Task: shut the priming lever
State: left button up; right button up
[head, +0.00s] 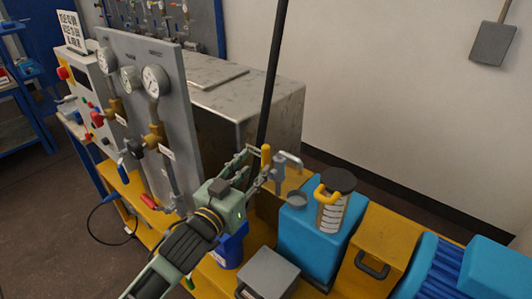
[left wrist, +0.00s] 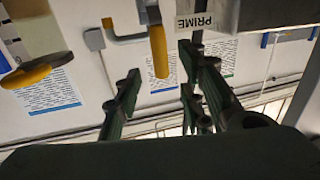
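The priming lever (head: 266,155) has a yellow grip that stands roughly upright in the head view, at the pipe fitting beside the blue tank. In the left wrist view its yellow grip (left wrist: 158,52) shows near the top middle, beside a white label reading PRIME (left wrist: 195,22). My left gripper (head: 256,168) is close to the lever, with its fingers apart. In the left wrist view the open fingers (left wrist: 160,72) have the grip ahead of and between their tips, with no clear contact. My right gripper is not in view.
A blue tank (head: 308,240) with a graduated cylinder (head: 331,208) and yellow handle stands right of the lever. A gauge panel (head: 180,110) stands left, and a dark upright pole (head: 271,75) rises behind the gripper. A grey box (head: 268,272) sits in front.

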aim_at(264, 157)
pick_arm(q)
jog(key=p+x, duration=0.1)
jog(key=x, duration=0.5)
jog(key=shift+w+d+p, duration=0.25)
jog(key=shift+w+p, duration=0.15)
jog(key=shift+w, duration=0.25)
jog(key=shift+f, duration=0.1)
grip_shut()
